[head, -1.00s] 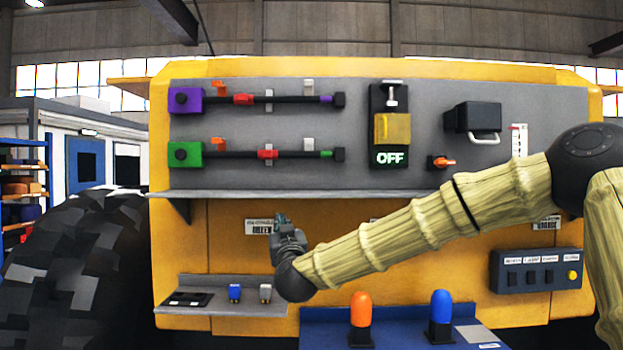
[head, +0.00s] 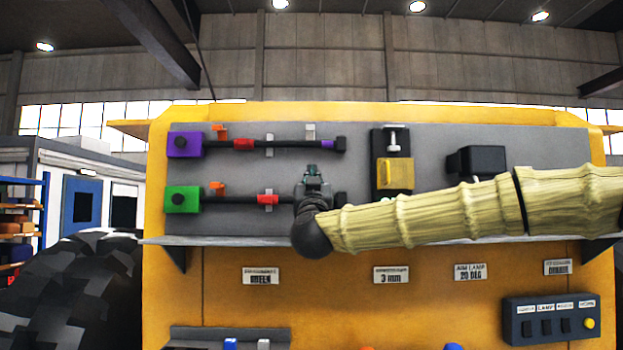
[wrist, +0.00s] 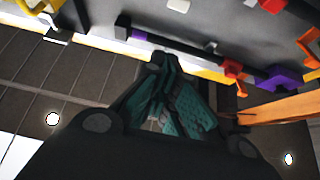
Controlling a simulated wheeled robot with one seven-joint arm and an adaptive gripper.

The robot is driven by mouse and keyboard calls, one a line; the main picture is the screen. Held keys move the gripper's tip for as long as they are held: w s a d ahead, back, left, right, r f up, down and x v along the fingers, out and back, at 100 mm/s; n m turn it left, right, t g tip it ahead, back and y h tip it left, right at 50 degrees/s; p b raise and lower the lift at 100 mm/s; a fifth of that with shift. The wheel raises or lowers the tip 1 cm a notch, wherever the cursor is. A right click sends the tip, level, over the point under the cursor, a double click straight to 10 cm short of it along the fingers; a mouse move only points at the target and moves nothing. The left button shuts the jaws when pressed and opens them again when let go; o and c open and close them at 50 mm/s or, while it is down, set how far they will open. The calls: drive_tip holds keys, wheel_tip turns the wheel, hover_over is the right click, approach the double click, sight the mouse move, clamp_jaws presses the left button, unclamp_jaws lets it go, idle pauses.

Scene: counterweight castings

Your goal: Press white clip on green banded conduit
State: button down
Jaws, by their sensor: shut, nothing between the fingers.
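The green banded conduit (head: 235,199) is the lower dark tube on the grey panel, running right from a green box (head: 182,199) with a red band on it. My gripper (head: 313,172), shut and empty, is in front of its right part and hides the white clip and green band there in the head view. In the wrist view the white clip (wrist: 178,5) seems to show at the top edge, above the shut teal fingers (wrist: 168,75). I cannot tell whether the gripper touches anything.
A purple banded conduit (head: 290,143) with its own pale clip (head: 310,131) runs above. A yellow-covered switch (head: 395,173) and a black box (head: 477,160) are to the right. A grey ledge (head: 220,240) juts out below. Small blue (head: 230,344) and white (head: 264,344) pieces stand lower down.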

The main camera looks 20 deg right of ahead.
drive_tip(key=p+x, duration=0.4)
drive_tip(key=x, duration=0.5)
drive_tip(key=shift+w+f+p, duration=0.25)
drive_tip(key=shift+f+p, duration=0.2)
drive_tip(key=shift+f, duration=0.45)
drive_tip(key=shift+w+f+p, duration=0.2)
drive_tip(key=shift+f+p, duration=0.25)
drive_tip(key=shift+f, duration=0.5)
drive_tip(key=shift+f, duration=0.1)
